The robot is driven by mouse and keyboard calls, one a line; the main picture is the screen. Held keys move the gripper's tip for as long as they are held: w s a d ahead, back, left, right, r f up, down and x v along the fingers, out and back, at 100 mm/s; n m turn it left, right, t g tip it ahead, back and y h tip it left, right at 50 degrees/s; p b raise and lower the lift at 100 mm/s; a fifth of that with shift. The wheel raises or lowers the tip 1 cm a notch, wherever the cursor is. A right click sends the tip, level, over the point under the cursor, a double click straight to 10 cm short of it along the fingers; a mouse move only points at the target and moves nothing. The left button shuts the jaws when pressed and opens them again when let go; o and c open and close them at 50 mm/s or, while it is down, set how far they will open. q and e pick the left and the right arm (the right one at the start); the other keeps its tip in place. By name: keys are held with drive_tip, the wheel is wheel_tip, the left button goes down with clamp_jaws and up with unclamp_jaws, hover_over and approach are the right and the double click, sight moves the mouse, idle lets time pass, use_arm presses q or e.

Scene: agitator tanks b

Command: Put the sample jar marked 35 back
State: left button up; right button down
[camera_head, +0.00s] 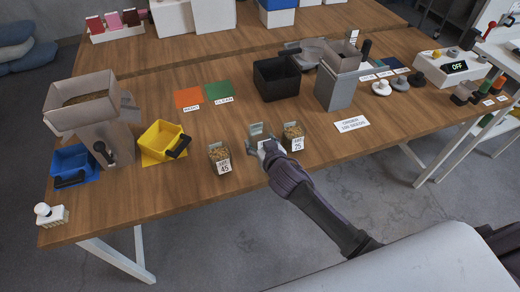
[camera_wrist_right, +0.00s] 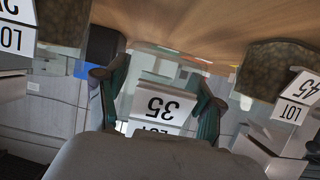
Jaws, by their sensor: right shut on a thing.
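The sample jar marked 35 (camera_head: 257,130) stands between the two other jars near the table's front edge in the head view. It looks clear, and no grain shows in it. In the wrist view its label 35 (camera_wrist_right: 165,106) appears upside down between my fingers. My right gripper (camera_head: 265,146) is shut on this jar from the front, with a dark finger on either side (camera_wrist_right: 157,88). I cannot tell whether the jar's base touches the table. My left gripper is not in view.
Grain-filled jars marked 45 (camera_head: 220,158) and 25 (camera_head: 293,136) stand close on either side. A yellow scoop bin (camera_head: 160,140), a blue bin (camera_head: 73,163), a black bin (camera_head: 277,78) and a grey container (camera_head: 338,88) stand farther off. Bare table (camera_head: 235,115) lies behind the jars.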

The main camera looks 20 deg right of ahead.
wheel_tip(320, 180, down, 4)
drive_tip(key=shift+w+a+f, duration=0.1)
idle(0.4)
drive_tip(key=shift+f, duration=0.2)
drive_tip(key=shift+c, duration=0.7)
unclamp_jaws()
drive_tip(key=shift+r, duration=0.1)
drive_tip(key=shift+r, duration=0.1)
drive_tip(key=shift+r, duration=0.1)
drive_tip(key=v, duration=1.2)
drive_tip(key=shift+b, duration=0.4)
